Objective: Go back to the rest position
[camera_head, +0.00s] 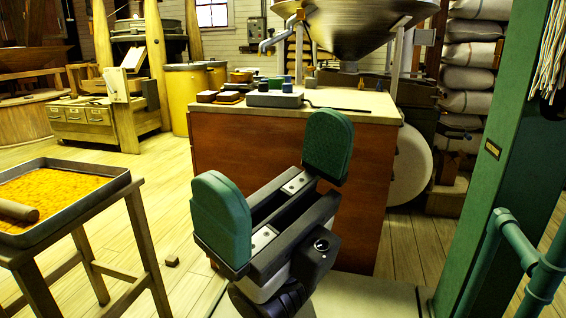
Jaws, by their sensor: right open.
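My right gripper (273,183) is raised in the middle of the view, in front of a wooden cabinet. Its two green padded fingers stand wide apart with nothing between them. It hides part of the cabinet's front. I do not see my left gripper.
The wooden cabinet (230,160) has small blocks and a grey box (274,98) on top. A metal hopper (355,25) hangs above it. A tray of yellow grain (118,180) on a stand is at the left. A green post (500,160) and pipes (540,280) stand at the right. Floor shows left of the cabinet.

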